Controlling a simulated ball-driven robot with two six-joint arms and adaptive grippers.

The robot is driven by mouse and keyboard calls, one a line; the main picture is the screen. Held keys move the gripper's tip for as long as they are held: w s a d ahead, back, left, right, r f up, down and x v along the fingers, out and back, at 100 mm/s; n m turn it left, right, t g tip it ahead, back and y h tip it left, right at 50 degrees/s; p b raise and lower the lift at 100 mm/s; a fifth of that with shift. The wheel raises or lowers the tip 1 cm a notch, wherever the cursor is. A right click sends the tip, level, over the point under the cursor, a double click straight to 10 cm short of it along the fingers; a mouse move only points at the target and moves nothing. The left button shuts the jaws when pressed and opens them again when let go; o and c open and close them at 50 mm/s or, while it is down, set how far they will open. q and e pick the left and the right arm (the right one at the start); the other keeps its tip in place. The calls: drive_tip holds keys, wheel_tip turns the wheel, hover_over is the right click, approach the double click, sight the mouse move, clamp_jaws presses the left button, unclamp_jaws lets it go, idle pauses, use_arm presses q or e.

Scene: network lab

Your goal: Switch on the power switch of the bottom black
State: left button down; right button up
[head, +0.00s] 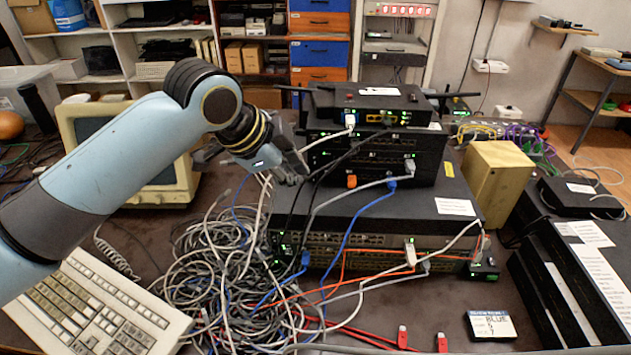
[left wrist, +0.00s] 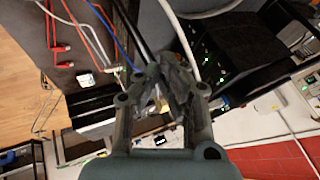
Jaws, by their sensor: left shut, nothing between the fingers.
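The bottom black unit (head: 340,268) of the stack is wide and carries rows of ports with green lights. A small black part with a green light (head: 483,271) sits at its right front corner; I cannot tell whether it is the power switch. My left gripper (head: 298,172) is shut and empty, in front of the left side of the stack, above the lower units and beside hanging cables. In the left wrist view its fingers (left wrist: 170,75) are together among cables, with a dark unit (left wrist: 215,65) behind. My right gripper is out of view.
Smaller black units (head: 375,150) stand on the wide ones. A cable tangle (head: 225,255) covers the table left of the stack, and cables cross its front.

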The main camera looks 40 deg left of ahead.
sight(314, 177)
use_arm(q)
drive_tip(key=x, duration=0.9)
drive_tip(key=shift+w+f, duration=0.1)
drive_tip(key=shift+f, duration=0.05)
drive_tip(key=w, duration=0.1)
drive_tip(key=w+a, duration=0.1)
drive_tip(key=w, duration=0.1)
drive_tip(key=shift+a+f+p, duration=0.3)
drive_tip(key=shift+p, duration=0.1)
drive_tip(key=shift+w+a+f, duration=0.1)
drive_tip(key=shift+w+a, duration=0.15)
